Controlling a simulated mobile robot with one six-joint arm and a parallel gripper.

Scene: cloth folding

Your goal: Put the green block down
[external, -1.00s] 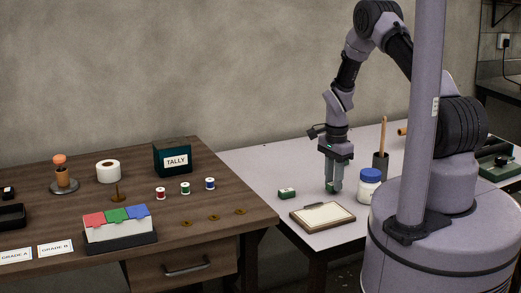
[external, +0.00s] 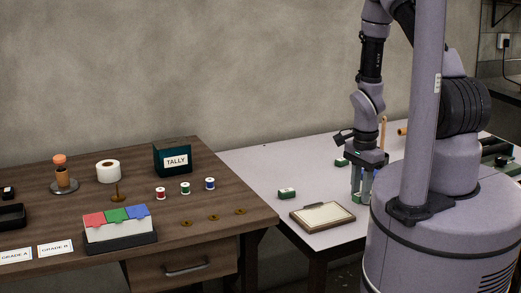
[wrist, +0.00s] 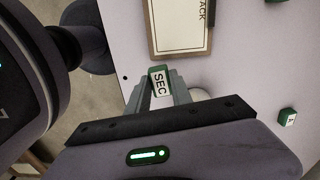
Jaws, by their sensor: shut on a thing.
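My gripper (external: 363,195) is over the right part of the light table, just right of the clipboard. In the wrist view its fingers (wrist: 159,98) are shut on a green block (wrist: 159,80) with a white face marked "SEC". In the external view the held block is hard to make out between the fingers. A green block, which of these I cannot tell, also shows at the right of the wrist view (wrist: 287,117).
The clipboard (external: 323,216) lies near the table's front edge, close to my gripper; it also shows in the wrist view (wrist: 178,45). The light table (external: 262,165) is clear at its back left. A brown table (external: 120,190) with spools and cards stands at left.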

